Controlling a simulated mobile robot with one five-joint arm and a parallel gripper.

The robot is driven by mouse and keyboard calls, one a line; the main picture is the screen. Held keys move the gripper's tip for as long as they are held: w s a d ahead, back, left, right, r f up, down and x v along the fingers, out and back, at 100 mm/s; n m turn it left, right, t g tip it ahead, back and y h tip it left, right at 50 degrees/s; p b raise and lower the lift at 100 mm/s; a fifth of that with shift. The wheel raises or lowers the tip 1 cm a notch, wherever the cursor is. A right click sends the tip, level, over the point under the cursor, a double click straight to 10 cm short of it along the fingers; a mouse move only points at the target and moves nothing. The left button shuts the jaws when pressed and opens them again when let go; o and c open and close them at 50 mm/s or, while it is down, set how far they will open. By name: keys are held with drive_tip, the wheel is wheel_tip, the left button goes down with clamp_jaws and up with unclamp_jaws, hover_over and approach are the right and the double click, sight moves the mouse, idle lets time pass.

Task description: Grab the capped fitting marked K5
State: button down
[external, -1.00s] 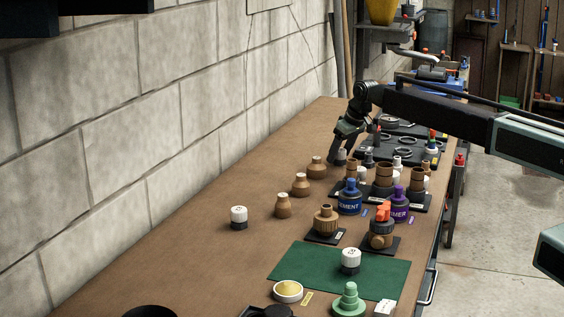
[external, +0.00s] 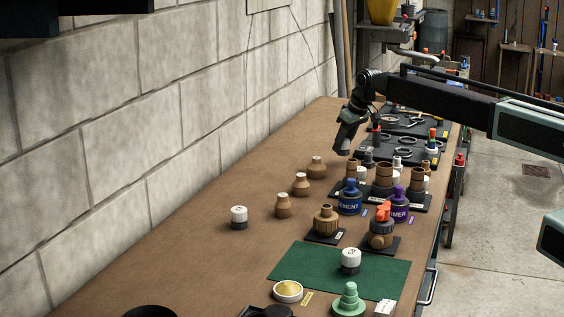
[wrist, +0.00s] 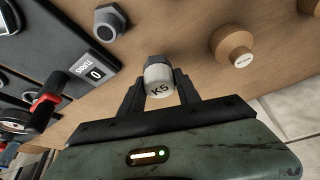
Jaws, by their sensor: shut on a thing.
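The capped fitting marked K5 (wrist: 159,84) shows in the wrist view, with a white cap bearing the black letters and a darker end beyond it. My gripper (wrist: 160,78) has its two dark fingers closed against its sides. In the external view my gripper (external: 344,143) hangs above the far part of the bench, just left of the black trays.
Tan fittings (external: 316,168) stand on the bench left of the blue cement can (external: 350,197) and purple primer can (external: 398,205). Other white-capped fittings stand near the wall (external: 239,217) and on the green mat (external: 300,261). A dark hex fitting (wrist: 110,20) stands near a labelled tray (wrist: 85,62).

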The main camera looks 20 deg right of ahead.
drive_tip(key=s+d, duration=0.1)
drive_tip(key=s, duration=0.3)
drive_tip(key=s+d, duration=0.1)
drive_tip(key=s, duration=0.4)
drive_tip(key=s+d+r+p, duration=0.1)
drive_tip(key=s, duration=0.4)
drive_tip(key=shift+s+d+r, duration=0.1)
drive_tip(key=shift+s+d, duration=0.05)
drive_tip(key=shift+d, duration=0.2)
